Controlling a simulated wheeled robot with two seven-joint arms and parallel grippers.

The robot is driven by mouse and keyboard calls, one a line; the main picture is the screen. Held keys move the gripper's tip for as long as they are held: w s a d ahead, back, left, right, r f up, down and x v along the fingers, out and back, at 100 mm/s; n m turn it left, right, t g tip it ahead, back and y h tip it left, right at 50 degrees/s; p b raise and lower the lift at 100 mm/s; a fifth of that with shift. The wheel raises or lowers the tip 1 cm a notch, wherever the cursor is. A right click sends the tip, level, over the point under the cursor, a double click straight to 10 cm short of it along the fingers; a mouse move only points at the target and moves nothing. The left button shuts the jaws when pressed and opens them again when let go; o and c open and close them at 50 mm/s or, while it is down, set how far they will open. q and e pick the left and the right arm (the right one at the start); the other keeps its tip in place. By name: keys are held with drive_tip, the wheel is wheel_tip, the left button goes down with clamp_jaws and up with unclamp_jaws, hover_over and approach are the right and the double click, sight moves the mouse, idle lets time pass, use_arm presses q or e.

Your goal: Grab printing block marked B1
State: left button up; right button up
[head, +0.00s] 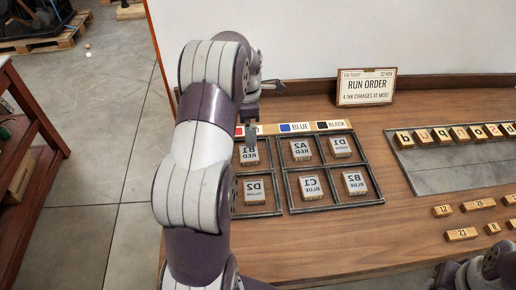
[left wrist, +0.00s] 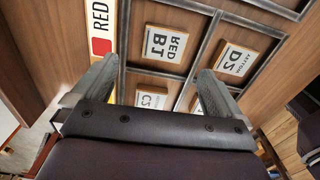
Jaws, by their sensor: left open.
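The printing block marked B1, labelled RED (head: 249,153), lies in the upper left part of the divided metal tray (head: 284,187), partly behind my left gripper in the head view. In the left wrist view the B1 block (left wrist: 165,43) lies flat, a little beyond the fingertips. My left gripper (left wrist: 158,70) is open and empty, with its two fingers apart and the block lying between their directions. It also shows in the head view (head: 252,118), above the tray's back left corner.
Blocks D2 (head: 254,191), A2 (head: 301,150), D1 (head: 341,147), C1 (head: 311,187) and B2 (head: 354,183) lie in other tray cells. A colour strip (head: 296,128) runs behind the tray. A sign (head: 366,88) stands at the back. Small number blocks (head: 461,234) lie right.

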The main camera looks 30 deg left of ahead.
sight(249, 152)
use_arm(q)
drive_tip(key=f, duration=0.1)
drive_tip(key=s+f, duration=0.1)
drive_tip(key=shift+s+f, duration=0.2)
drive_tip(key=shift+f, duration=0.2)
drive_tip(key=f, duration=0.6)
drive_tip(key=shift+w+d, duration=0.15)
drive_tip(key=shift+d, duration=0.05)
drive_tip(key=shift+w+f, duration=0.1)
drive_tip(key=shift+w, duration=0.05)
drive_tip(key=c, duration=1.1)
